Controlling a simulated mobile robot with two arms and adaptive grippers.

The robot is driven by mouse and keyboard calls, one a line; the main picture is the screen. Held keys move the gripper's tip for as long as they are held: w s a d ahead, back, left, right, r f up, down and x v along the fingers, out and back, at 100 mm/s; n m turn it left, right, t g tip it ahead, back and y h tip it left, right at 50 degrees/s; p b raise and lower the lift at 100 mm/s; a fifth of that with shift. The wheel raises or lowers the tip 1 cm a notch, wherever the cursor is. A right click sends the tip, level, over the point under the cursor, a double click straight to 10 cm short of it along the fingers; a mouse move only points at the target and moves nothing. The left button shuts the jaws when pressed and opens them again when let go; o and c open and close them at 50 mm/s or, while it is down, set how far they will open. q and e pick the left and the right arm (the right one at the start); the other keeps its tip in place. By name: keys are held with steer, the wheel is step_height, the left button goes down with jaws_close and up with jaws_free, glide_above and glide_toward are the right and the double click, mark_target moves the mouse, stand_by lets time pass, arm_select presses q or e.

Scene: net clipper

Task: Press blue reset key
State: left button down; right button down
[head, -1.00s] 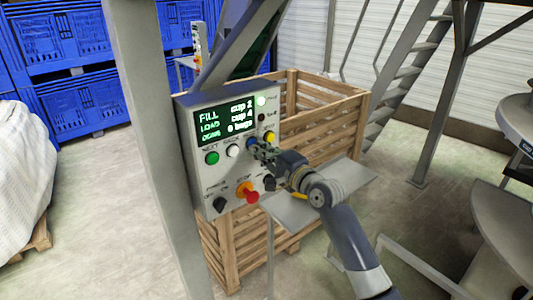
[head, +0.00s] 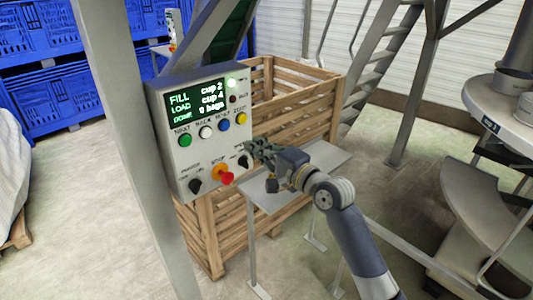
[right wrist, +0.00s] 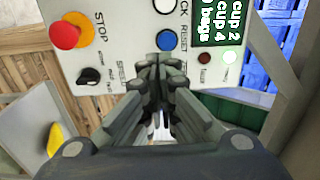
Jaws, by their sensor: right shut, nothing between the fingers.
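The blue reset key (head: 224,124) is a round button on the grey control panel (head: 182,165), between a white key (head: 206,131) and a yellow key (head: 241,118). In the right wrist view the blue key (right wrist: 166,40) is in plain sight just beyond my fingertips. My right gripper (head: 251,148) is shut and empty, below and to the right of the blue key in the head view, apart from it. In the right wrist view my right gripper (right wrist: 160,62) points toward the key's edge. My left gripper is not in view.
A green key (head: 185,140), a red stop button (head: 226,177) and black knobs (head: 195,187) share the panel. A lit display (head: 196,98) is above. A wooden crate (head: 290,105) stands behind, with a grey shelf (head: 300,180) below my arm.

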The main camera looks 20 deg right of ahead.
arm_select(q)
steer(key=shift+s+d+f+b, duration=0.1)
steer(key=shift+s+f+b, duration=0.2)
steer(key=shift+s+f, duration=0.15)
arm_select(e)
steer(key=v, duration=0.3)
steer(key=shift+s+d, duration=0.15)
steer(key=shift+d, duration=0.1)
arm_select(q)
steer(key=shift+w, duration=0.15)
arm_select(e)
steer(key=shift+s+r, duration=0.1)
steer(key=shift+s, duration=0.1)
